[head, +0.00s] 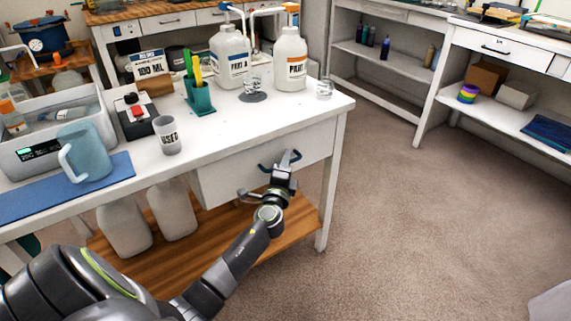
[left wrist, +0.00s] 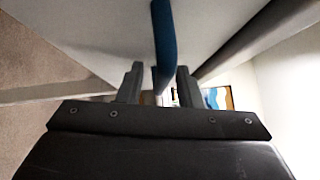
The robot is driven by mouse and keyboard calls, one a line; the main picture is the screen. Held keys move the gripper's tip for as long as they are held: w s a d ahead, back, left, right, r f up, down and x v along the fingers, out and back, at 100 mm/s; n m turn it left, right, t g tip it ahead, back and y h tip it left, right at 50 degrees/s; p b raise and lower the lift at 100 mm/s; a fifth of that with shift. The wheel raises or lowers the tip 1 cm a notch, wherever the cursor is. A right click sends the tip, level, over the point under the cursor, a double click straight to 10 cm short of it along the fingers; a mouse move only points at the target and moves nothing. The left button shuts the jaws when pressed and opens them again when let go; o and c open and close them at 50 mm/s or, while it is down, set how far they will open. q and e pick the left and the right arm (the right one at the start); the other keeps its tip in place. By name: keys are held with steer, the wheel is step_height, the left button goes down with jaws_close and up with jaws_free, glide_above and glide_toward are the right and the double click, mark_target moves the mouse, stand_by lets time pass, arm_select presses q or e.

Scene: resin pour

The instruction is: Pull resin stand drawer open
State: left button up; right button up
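The resin stand (head: 342,108) is a white table with a white drawer (head: 228,178) under its top. The drawer looks shut or nearly so. Its blue bar handle (head: 264,167) is partly covered by my left gripper (head: 281,168), which is at the drawer front. In the left wrist view, the blue handle (left wrist: 163,45) runs between the two fingers of my left gripper (left wrist: 158,82). The fingers stand apart on either side of it, with a gap showing on the left side. My right gripper is not in view.
On the stand top are two white jugs (head: 291,60), a teal cup (head: 199,97) with sticks, a "USED" cup (head: 168,136), a blue pitcher (head: 86,153) and a grey tub (head: 60,104). Jugs (head: 172,208) stand on the wooden lower shelf. Carpet (head: 420,230) to the right is clear.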

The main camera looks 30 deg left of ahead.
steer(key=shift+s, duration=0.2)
arm_select(q)
steer(key=shift+c, duration=0.6)
jaws_close()
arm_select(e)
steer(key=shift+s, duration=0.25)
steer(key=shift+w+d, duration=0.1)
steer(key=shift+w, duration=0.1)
